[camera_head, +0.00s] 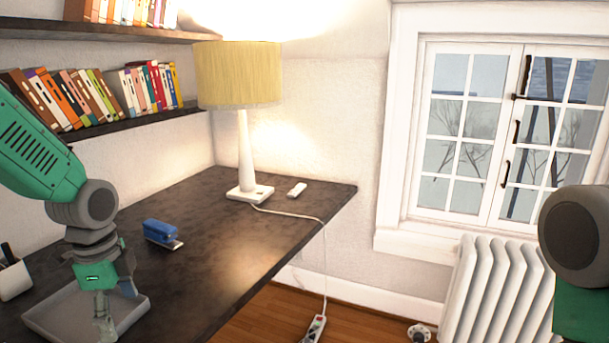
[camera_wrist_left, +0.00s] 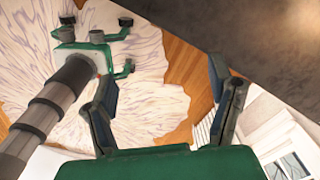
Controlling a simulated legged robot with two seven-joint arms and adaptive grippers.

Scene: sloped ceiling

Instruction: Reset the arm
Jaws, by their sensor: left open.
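My left arm comes in from the left in the head view, in green and grey. Its gripper (camera_head: 115,302) hangs over the grey tray (camera_head: 40,318) on the dark desk (camera_head: 225,230). The gripper is small there and partly hides the tray. In the left wrist view the two fingers (camera_wrist_left: 162,75) are spread apart with nothing between them. Beyond them show a pale patterned rug (camera_wrist_left: 155,105) and wooden floor. Of my right arm only a grey and green part shows at the right edge of the head view; its gripper is out of sight.
A blue stapler (camera_head: 160,232), a lamp (camera_head: 240,85) and a small white object (camera_head: 297,189) stand on the desk. A white pen holder (camera_head: 14,280) is at the left edge. Book shelves (camera_head: 100,125) are above. A radiator (camera_head: 500,290) stands under the window.

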